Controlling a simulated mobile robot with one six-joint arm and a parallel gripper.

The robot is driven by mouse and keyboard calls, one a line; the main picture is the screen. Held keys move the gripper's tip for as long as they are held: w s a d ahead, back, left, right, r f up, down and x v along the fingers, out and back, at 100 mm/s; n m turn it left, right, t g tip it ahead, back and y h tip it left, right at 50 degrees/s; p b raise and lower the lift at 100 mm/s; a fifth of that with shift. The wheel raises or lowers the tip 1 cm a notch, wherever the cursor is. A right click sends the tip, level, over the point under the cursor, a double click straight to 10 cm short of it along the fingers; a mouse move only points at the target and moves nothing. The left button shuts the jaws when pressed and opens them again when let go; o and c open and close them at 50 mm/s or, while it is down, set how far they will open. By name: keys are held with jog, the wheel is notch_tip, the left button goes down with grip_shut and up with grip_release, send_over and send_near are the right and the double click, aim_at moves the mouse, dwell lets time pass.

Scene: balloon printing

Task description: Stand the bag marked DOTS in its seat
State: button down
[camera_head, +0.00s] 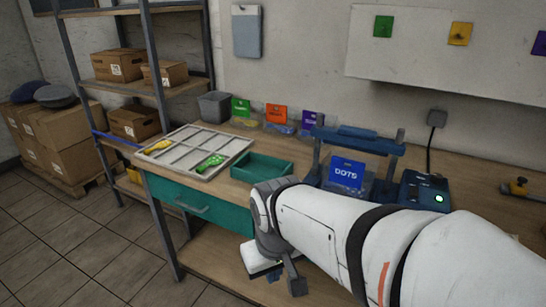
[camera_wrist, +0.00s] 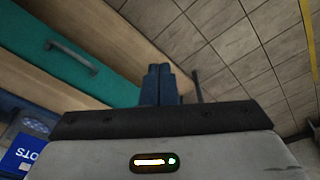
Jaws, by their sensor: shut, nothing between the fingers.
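The bag marked DOTS (camera_head: 347,174) has a blue label and a clear lower part. It stands roughly upright at the blue press frame (camera_head: 358,141) on the workbench; my arm covers the area just in front of it. I cannot tell whether its base is fully in a seat. Its label also shows in the wrist view (camera_wrist: 22,155) at the lower left edge. My gripper (camera_head: 276,276) hangs low in front of the bench edge, apart from the bag. In the wrist view its fingers (camera_wrist: 160,80) are together with nothing between them.
Bags with green (camera_head: 241,107), orange (camera_head: 276,114) and purple (camera_head: 311,119) labels stand along the wall. A compartment tray (camera_head: 174,160) holds yellow and green balloons. A teal bin (camera_head: 247,174) stands beside it. A control box (camera_head: 424,190) with a green light is right of the bag.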

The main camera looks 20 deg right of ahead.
jog(key=s+d+f+n+g+h+p, duration=0.1)
jog(key=s+d+n+g+h+p, duration=0.2)
jog(key=d+n, duration=0.35)
jog(key=n+t+h+p, duration=0.7)
jog(key=n+h+p, duration=0.6)
jog(key=n, duration=2)
send_near(354, 180)
jog(key=s+d+h+b, duration=0.1)
jog(key=d, duration=0.4)
jog(key=shift+w+d+f, duration=0.1)
jog(key=shift+w, duration=0.45)
jog(key=shift+w+d+f, duration=0.1)
jog(key=shift+w, duration=0.45)
jog(key=shift+w+d+f, duration=0.1)
jog(key=shift+w+d, duration=0.15)
jog(key=shift+w, duration=0.3)
